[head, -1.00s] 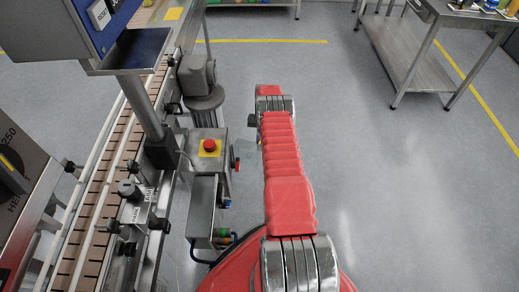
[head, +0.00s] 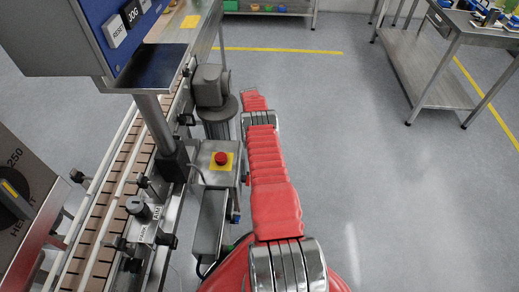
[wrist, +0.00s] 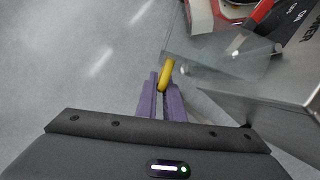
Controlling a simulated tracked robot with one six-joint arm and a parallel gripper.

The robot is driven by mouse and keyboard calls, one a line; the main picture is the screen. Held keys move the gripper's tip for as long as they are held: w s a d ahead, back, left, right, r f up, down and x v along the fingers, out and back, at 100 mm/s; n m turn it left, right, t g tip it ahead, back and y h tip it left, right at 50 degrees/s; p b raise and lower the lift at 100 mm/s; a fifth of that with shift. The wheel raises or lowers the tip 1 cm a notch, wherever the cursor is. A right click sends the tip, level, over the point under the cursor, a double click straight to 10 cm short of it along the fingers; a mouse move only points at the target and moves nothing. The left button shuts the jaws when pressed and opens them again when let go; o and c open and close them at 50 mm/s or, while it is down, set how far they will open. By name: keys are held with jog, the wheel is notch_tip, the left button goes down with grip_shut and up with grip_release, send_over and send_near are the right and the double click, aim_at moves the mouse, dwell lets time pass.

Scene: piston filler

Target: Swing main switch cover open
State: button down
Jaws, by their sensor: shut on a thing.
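In the wrist view my gripper (wrist: 161,84) has its purple fingers shut on a small yellow tab (wrist: 166,73). The tab is at the edge of a clear, see-through cover (wrist: 205,52). The cover stands out in front of a grey metal box face (wrist: 304,62) at the right. A red main switch (wrist: 265,10) shows at the top right, partly cut off by the frame and beside printed lettering. How far the cover stands from the box face is hard to tell. In the head view my arm hides the gripper and the cover.
In the head view a grey box with a red emergency stop button (head: 221,158) is close left of my arm. A conveyor (head: 105,205) and a control panel (head: 128,25) lie further left. A metal table (head: 440,75) stands at the back right. Open floor (head: 400,200) lies to the right.

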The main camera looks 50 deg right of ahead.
jog(key=shift+s, duration=0.1)
dwell(0.3)
jog(key=c, duration=1.9)
grip_release()
jog(key=shift+r, duration=0.1)
